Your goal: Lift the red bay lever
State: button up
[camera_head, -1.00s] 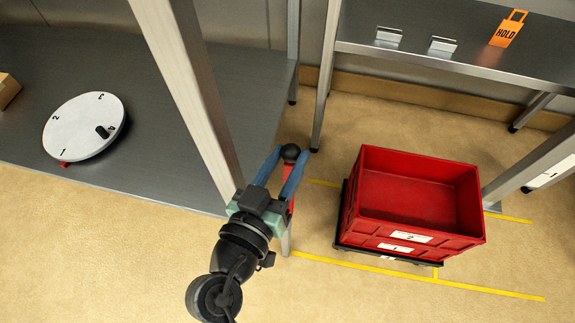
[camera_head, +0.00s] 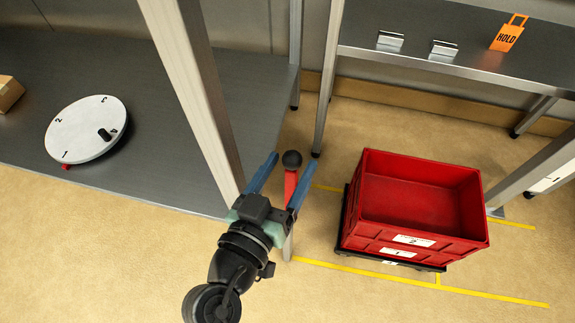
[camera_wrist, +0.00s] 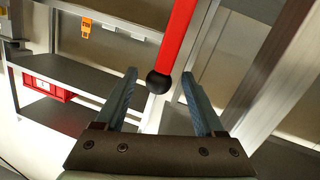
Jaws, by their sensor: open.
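The red bay lever (camera_head: 291,186) is a red bar with a black ball knob (camera_head: 292,159) at its end, beside the metal post. My gripper (camera_head: 285,172) is open, with its two blue fingers on either side of the lever in the head view. In the wrist view the red bar (camera_wrist: 179,36) comes down from the top and its black knob (camera_wrist: 158,83) shows between the open fingers (camera_wrist: 160,88). I cannot tell whether either finger touches it. The lever's mount is hidden in the head view.
A metal post (camera_head: 190,90) stands close to my gripper's left. A grey table (camera_head: 200,100) holds a white numbered disc (camera_head: 86,129). A shelf (camera_head: 470,65) carries an orange HOLD tag (camera_head: 509,33).

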jog(key=p+v, duration=0.2)
jog(key=v, duration=1.1)
